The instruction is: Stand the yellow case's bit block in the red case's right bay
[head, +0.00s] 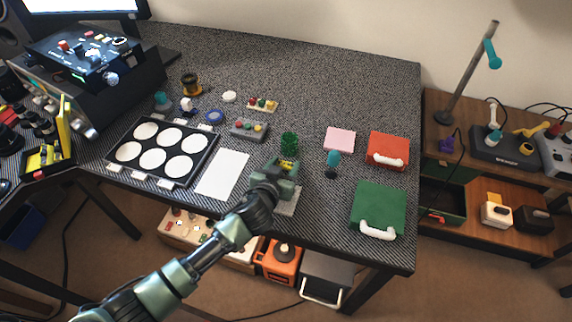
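The yellow case (65,127) stands open at the far left, its lid raised. Its dark tray holds small yellow pieces, too small to tell apart; I cannot pick out a bit block there. The red case (387,144) lies shut near the table's right edge, white handle towards me, so its bays are hidden. My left gripper (286,168) is over the table's front middle, left of the red case and far from the yellow case. Small yellow bits show at its fingers; I cannot tell whether it holds them. My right gripper is not in view.
A green case (378,207) lies in front of the red case. A pink pad (340,140), a teal-headed tool (333,162) and a green mesh cup (289,142) are near my gripper. A black tray of white discs (116,134) lies left. The table's back right is clear.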

